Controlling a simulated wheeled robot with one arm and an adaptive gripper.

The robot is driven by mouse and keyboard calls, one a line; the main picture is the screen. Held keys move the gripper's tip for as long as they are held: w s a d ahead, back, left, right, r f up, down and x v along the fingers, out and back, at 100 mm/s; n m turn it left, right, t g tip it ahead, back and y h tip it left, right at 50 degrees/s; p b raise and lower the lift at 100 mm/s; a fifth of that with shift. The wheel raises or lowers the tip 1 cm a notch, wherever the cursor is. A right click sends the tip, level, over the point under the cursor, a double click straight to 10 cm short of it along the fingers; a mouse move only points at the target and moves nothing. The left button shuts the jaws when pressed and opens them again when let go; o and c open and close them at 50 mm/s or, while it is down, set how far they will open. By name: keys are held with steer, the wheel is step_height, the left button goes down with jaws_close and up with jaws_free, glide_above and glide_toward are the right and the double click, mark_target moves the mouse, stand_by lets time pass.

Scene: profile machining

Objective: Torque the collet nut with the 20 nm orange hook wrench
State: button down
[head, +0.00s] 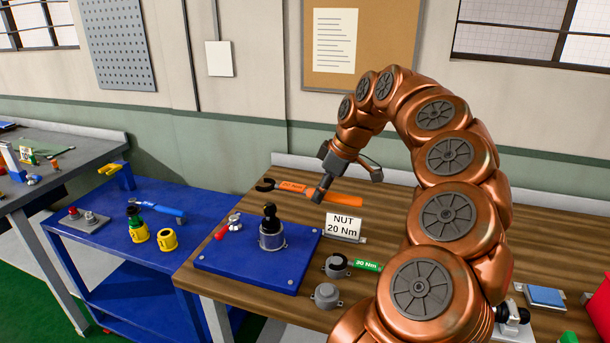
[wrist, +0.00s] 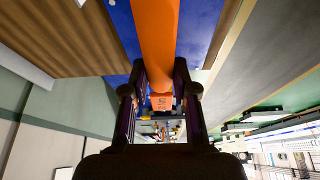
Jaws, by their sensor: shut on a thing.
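The orange hook wrench (head: 345,199), marked 20 Nm, lies across the head view with its hook end to the left. My gripper (head: 318,196) is shut on it. In the wrist view, its orange handle (wrist: 155,40) runs between the two fingers of my gripper (wrist: 160,100). The hook is outside the wrist view. The wrench's height over the table is hard to judge. The collet nut fixture (head: 271,239), a grey round body with a black upright part on top, stands on a blue plate (head: 215,255), to the lower left of my gripper and apart from the wrench.
A "NUT 20 Nm" sign (head: 343,227) stands right of the plate. A green 30 Nm wrench (head: 365,265) and a grey round part (head: 326,296) lie in front. A red-handled clamp (head: 229,226) sits on the plate. A blue cart (head: 110,225) holds tools at left.

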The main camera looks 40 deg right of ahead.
steer(key=shift+s+d+r, duration=0.15)
steer(key=shift+d+r, duration=0.05)
steer(key=shift+d, duration=0.2)
steer(key=shift+s+f+b, duration=0.1)
steer(key=shift+b, duration=0.2)
steer(key=shift+f+b, duration=2.05)
steer(key=shift+f, duration=0.4)
steer(key=shift+b, duration=0.6)
steer(key=shift+f+b, duration=1.1)
steer(key=shift+f, duration=0.25)
steer(key=shift+a, duration=0.1)
stand_by(0.5)
